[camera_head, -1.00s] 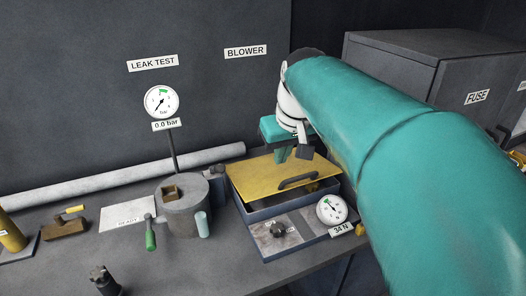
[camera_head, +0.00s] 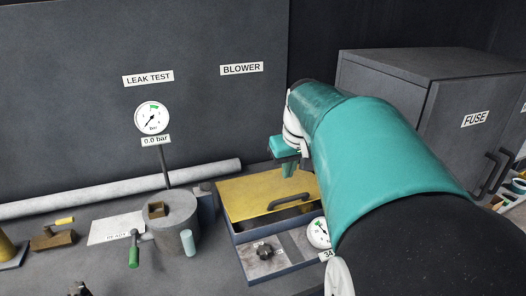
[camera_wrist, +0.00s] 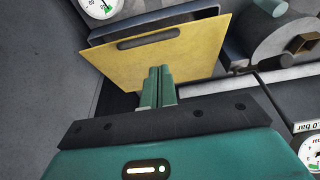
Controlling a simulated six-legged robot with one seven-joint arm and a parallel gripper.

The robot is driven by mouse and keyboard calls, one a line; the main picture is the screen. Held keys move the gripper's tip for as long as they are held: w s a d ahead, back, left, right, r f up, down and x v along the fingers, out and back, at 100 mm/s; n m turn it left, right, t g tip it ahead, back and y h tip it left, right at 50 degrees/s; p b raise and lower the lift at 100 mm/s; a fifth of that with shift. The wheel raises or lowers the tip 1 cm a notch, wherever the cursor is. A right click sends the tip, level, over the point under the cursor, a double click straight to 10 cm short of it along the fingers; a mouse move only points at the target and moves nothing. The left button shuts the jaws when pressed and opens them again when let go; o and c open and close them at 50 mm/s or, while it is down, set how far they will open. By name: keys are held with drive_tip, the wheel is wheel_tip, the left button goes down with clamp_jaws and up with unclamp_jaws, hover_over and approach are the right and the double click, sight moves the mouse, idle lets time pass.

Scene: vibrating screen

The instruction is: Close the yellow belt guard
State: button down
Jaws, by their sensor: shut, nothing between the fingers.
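The yellow belt guard (camera_head: 262,194) is a flat lid with a dark handle (camera_head: 288,202) near its front edge. It sits tilted over a blue-grey box (camera_head: 240,240), with a dark gap under its front edge, so it is partly open. It also shows in the wrist view (camera_wrist: 190,55). My gripper (camera_head: 289,170) is at the lid's back right in the head view. In the wrist view its fingers (camera_wrist: 160,74) are together and empty, overlapping the lid's edge opposite the handle. I cannot tell whether they touch it.
A round grey pot (camera_head: 170,232) with a green-handled crank stands left of the box. A black knob (camera_head: 264,250) and a dial (camera_head: 318,232) are at the box's front. A long grey pipe (camera_head: 110,188) lies behind. A grey fuse cabinet (camera_head: 400,85) stands right.

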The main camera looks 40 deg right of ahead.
drive_tip(key=x, duration=0.4)
drive_tip(key=s+x, duration=0.1)
drive_tip(key=x, duration=0.2)
drive_tip(key=shift+a+f, duration=0.15)
drive_tip(key=shift+f, duration=0.15)
wheel_tip(320, 180, down, 6)
drive_tip(key=s, duration=0.2)
drive_tip(key=shift+a, duration=0.35)
drive_tip(key=shift+s, duration=0.1)
drive_tip(key=s+v, duration=0.1)
drive_tip(key=v, duration=1.3)
